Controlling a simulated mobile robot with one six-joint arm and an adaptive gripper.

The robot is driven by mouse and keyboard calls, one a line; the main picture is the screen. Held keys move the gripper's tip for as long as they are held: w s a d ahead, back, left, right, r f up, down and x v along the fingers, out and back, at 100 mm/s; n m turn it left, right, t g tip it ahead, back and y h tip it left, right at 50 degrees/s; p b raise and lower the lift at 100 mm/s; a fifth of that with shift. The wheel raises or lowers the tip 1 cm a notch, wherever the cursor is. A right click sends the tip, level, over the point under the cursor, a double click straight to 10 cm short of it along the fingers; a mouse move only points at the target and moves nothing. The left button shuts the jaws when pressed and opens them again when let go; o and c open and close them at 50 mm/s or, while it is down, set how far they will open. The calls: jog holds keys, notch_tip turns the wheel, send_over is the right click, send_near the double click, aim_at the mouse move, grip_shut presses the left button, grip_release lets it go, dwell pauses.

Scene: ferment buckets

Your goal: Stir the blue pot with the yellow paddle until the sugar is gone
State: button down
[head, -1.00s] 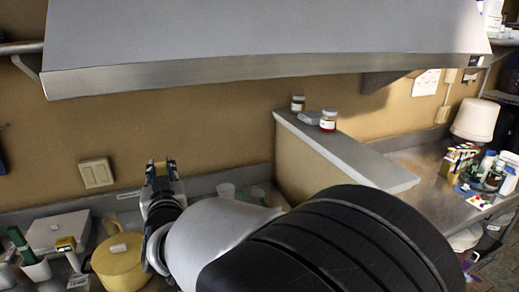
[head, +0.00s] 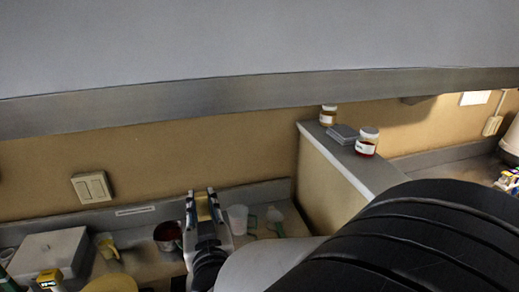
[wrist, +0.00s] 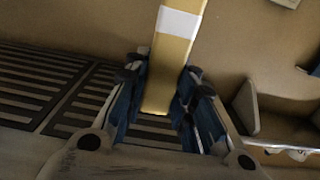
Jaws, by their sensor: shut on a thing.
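My gripper (head: 203,205) points up near the back wall in the head view. In the wrist view its two blue-padded fingers (wrist: 158,110) are shut on the yellow paddle (wrist: 177,55), a flat yellow bar with a white band. The bar runs up out of the top of that view, so its far end is hidden. I cannot make out a blue pot in either view. A dark pot with red inside (head: 168,236) stands just left of my gripper in the head view.
A yellow lidded pot (head: 112,285) is cut off at the lower left, near a pale box (head: 48,258) and a yellow cup (head: 108,246). Clear cups (head: 238,219) stand right of my gripper. A partition ledge (head: 350,160) bears jars. A hood (head: 250,97) hangs overhead. A slotted grate (wrist: 35,90) shows in the wrist view.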

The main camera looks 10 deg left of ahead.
jog(key=shift+s+d+f+b, duration=0.1)
jog(key=shift+f+b, duration=0.1)
jog(key=shift+f, duration=0.2)
jog(key=shift+s+d+f+b, duration=0.1)
jog(key=shift+f+b, duration=0.1)
jog(key=shift+f, duration=0.15)
notch_tip(320, 180, down, 3)
jog(key=shift+a+f+b, duration=0.1)
jog(key=shift+f+b, duration=0.05)
jog(key=shift+b, duration=0.85)
notch_tip(320, 180, down, 10)
jog(key=b, duration=1.1)
jog(key=shift+w, duration=0.1)
